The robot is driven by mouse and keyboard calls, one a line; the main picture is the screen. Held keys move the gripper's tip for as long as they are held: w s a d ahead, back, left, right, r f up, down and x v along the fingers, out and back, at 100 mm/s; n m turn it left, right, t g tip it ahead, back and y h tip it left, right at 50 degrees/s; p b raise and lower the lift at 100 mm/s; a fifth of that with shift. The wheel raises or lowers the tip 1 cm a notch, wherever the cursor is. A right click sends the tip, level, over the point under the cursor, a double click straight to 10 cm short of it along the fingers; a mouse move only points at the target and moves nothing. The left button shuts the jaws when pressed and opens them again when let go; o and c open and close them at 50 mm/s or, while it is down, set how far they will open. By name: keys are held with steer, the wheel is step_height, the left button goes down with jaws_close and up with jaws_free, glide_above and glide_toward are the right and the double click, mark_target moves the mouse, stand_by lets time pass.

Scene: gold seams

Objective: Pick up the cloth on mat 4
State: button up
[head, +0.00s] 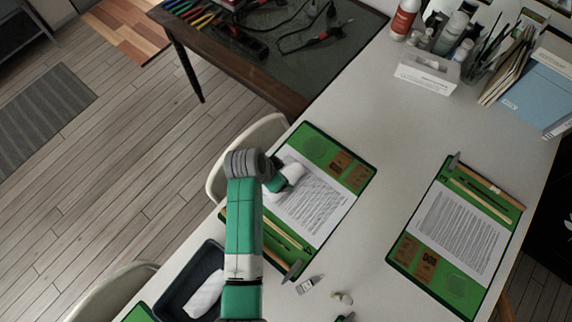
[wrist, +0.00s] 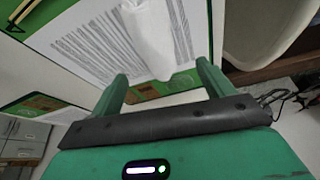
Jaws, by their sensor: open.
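A white cloth (head: 289,178) lies on the printed sheet of the green mat (head: 323,143) in the middle of the head view. It also shows at the top of the wrist view (wrist: 150,32), its narrower end toward my gripper. My gripper (wrist: 162,70) is open, with the cloth's near end in line with the gap between its green fingers. In the head view my gripper (head: 275,183) is at the cloth's left side, partly hidden by my arm. Whether the fingers touch the cloth cannot be told.
A second green mat (head: 452,282) with a printed sheet lies to the right. A dark tray (head: 180,290) with a white item (head: 206,294) is at bottom left. Bottles, a white box (head: 428,72) and books stand at the back.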

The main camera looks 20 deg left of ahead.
steer(key=shift+s+f, duration=0.1)
steer(key=shift+s, duration=0.05)
steer(key=shift+b+x, duration=0.4)
steer(key=shift+x, duration=0.6)
steer(key=b+x, duration=0.1)
steer(key=x, duration=0.4)
steer(key=shift+d+f+b, duration=0.1)
steer(key=shift+f+b, duration=0.1)
steer(key=shift+b, duration=0.1)
steer(key=shift+s, duration=0.1)
steer(key=c, duration=1.1)
